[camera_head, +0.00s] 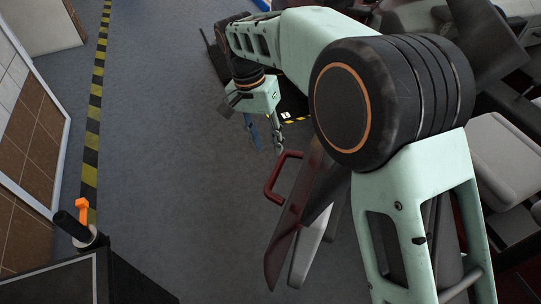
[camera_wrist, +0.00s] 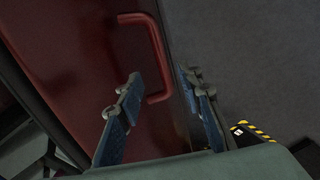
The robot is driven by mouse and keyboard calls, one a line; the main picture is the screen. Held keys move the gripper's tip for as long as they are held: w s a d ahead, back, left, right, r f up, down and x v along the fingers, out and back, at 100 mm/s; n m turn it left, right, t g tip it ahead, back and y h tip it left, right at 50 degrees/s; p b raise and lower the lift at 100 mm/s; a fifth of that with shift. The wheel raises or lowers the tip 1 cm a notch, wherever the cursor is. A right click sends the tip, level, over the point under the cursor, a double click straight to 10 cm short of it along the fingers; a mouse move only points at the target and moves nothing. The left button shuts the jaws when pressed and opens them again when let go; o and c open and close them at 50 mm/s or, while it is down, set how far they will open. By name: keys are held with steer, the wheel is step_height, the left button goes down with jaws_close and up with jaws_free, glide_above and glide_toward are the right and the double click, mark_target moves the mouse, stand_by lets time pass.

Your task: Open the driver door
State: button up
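The driver door is a dark red panel (camera_wrist: 75,70) filling the left of the wrist view; part of it (camera_head: 284,240) shows in the head view beside my arm. Its red loop handle (camera_wrist: 158,55) stands near the panel's edge, and it also shows in the head view (camera_head: 279,180). My gripper (camera_wrist: 164,82) is open and empty, with blue-padded fingers spread. In the wrist view the handle appears between and beyond the fingertips. In the head view my gripper (camera_head: 268,146) is apart from the handle, just above it in the picture. My arm hides much of the door.
Grey seats (camera_head: 500,160) and dark vehicle parts lie at the right. Open grey floor (camera_head: 165,150) spreads to the left. A yellow-black floor stripe (camera_head: 94,120) runs along a tiled wall panel (camera_head: 30,130). A dark box with an orange-tipped lever (camera_head: 82,210) stands at lower left.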

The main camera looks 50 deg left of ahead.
steer(key=shift+s+a+r, duration=0.15)
steer(key=shift+r, duration=0.8)
steer(key=shift+c, duration=0.6)
